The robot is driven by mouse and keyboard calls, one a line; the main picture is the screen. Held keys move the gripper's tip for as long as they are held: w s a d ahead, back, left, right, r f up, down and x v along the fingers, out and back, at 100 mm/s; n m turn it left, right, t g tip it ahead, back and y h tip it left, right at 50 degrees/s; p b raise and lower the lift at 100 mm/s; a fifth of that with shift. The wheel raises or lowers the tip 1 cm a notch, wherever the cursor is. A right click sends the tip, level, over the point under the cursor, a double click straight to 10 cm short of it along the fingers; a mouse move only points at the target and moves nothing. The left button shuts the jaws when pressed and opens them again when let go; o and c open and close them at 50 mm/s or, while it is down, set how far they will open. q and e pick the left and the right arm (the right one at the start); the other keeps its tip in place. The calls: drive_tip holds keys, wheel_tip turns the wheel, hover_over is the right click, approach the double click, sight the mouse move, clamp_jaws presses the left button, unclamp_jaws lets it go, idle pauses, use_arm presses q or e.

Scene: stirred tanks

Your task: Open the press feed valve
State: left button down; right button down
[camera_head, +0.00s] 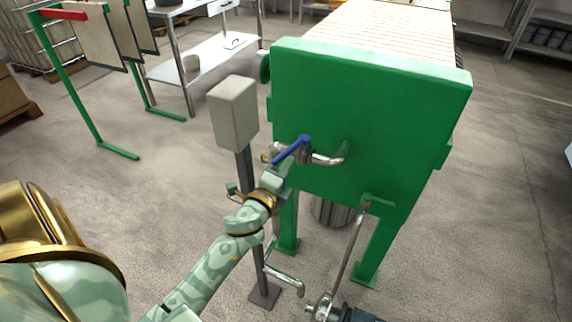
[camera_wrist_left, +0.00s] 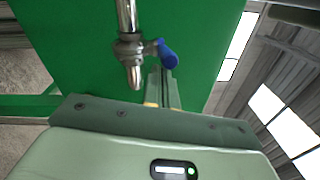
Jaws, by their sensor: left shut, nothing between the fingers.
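The press feed valve has a blue lever handle (camera_head: 291,150) on a metal pipe (camera_head: 327,160) that enters the green end plate of the press (camera_head: 370,120). The lever slants down to the left in the head view. In the left wrist view the blue handle (camera_wrist_left: 168,54) sticks out to the right of the metal valve body (camera_wrist_left: 130,48). My left gripper (camera_head: 281,166) is shut and empty, just below the lever. Its fingers (camera_wrist_left: 164,90) show just below the handle in the wrist view; I cannot tell whether they touch it. My right gripper is not in view.
A grey box on a post (camera_head: 234,112) stands close left of my left forearm. A thin slanted pipe (camera_head: 350,243) runs down from the press's lower edge. A steel table (camera_head: 210,58) and a green rack (camera_head: 75,95) stand back left. The floor to the right is clear.

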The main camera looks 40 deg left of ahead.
sight(276, 162)
use_arm(q)
drive_tip(key=shift+s, duration=0.1)
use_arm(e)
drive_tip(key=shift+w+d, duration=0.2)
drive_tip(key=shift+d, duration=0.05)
use_arm(q)
drive_tip(key=a+m+h+p, duration=0.1)
drive_tip(key=a+h, duration=0.1)
drive_tip(key=a, duration=0.1)
drive_tip(key=shift+s+m+h, duration=0.15)
drive_tip(key=shift+m+h, duration=0.15)
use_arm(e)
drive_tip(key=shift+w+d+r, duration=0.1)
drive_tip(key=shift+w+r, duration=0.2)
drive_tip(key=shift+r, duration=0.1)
use_arm(q)
drive_tip(key=shift+f, duration=0.1)
